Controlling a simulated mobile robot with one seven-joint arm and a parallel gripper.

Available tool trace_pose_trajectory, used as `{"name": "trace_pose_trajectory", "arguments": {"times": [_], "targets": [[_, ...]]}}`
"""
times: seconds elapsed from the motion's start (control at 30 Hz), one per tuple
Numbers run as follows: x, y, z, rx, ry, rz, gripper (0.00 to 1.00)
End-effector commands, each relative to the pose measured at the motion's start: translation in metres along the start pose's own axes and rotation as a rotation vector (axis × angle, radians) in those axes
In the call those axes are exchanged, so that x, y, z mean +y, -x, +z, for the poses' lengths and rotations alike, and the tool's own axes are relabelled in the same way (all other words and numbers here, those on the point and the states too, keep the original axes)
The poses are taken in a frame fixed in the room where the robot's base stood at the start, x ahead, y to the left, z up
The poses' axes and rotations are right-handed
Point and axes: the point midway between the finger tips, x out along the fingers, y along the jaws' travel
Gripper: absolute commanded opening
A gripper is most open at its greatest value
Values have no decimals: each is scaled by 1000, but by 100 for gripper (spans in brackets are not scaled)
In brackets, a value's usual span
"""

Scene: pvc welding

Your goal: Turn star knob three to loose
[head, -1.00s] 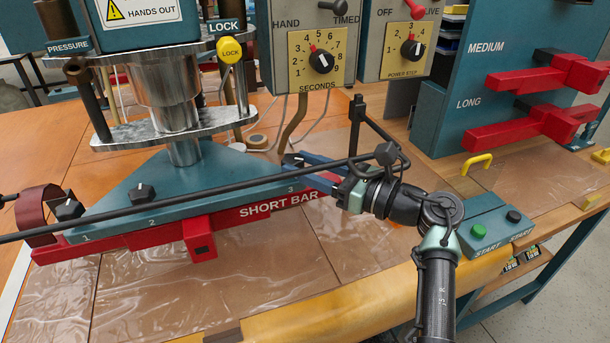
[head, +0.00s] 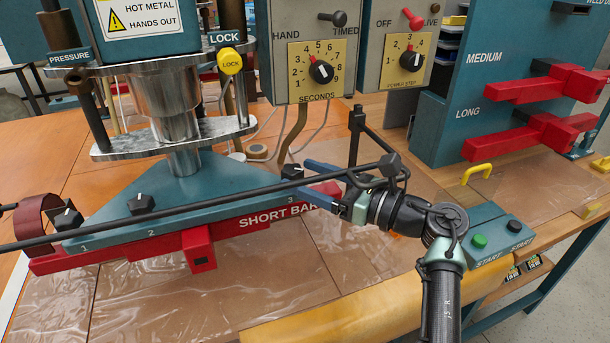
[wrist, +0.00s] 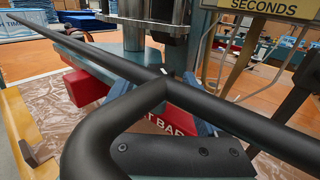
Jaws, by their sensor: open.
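Star knob three (head: 292,171) is a dark knob at the right end of the teal triangular plate (head: 200,185), above the red short bar (head: 255,222). My gripper (head: 301,176) is open at the plate's right end, its two blue fingers spread on either side of the knob in the head view. I cannot tell whether either finger touches it. In the wrist view, a black bar and bracket cover most of the knob; a small white mark (wrist: 164,71) shows above them. Knobs one (head: 67,218) and two (head: 142,203) stand to the left.
A long black bar (head: 180,217) crosses in front of the plate. The press column (head: 170,105) rises behind it. A box with START buttons (head: 490,240) sits to the right of my wrist. Clear sheet lies on the table in front.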

Motion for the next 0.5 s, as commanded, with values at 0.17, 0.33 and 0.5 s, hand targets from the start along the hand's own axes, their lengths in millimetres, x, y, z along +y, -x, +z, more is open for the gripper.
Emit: {"name": "trace_pose_trajectory", "arguments": {"times": [0.17,0.33,0.5], "targets": [[-1,33,-1,0,1,-5,75],[-1,72,-1,0,0,-4,75],[0,103,-1,0,-1,-2,75]]}}
